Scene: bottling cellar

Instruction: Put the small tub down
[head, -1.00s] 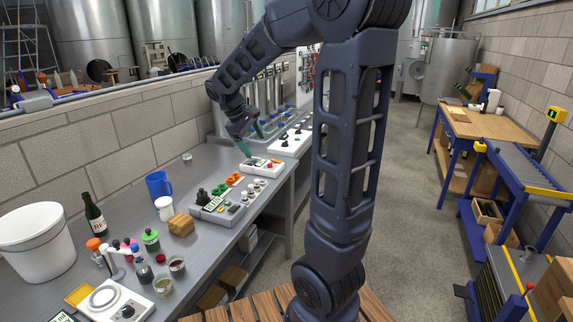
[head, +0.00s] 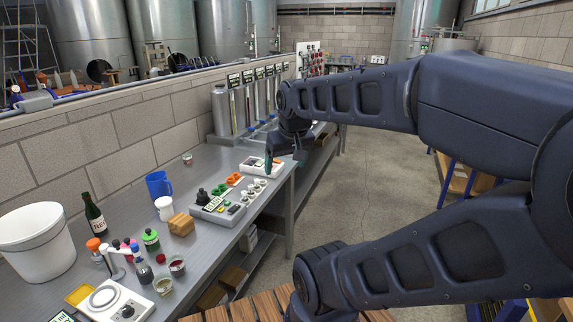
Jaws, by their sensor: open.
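My gripper (head: 282,162) hangs above the far right edge of the steel bench (head: 130,212), beside a white control box. Its teal fingers are open and I see nothing held between them. Two things could be the small tub, and I cannot tell which. One is a small pale tub (head: 187,159) standing alone on the bench near the wall. The other is a white lidded tub (head: 164,209) standing upright beside the blue jug. My gripper is apart from both, to their right.
A blue jug (head: 157,186), a wooden block (head: 181,224) and a grey control box (head: 218,207) stand mid-bench. A white bucket (head: 36,243), dark bottle (head: 94,214) and several small jars crowd the near left. Bare bench lies around the small pale tub.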

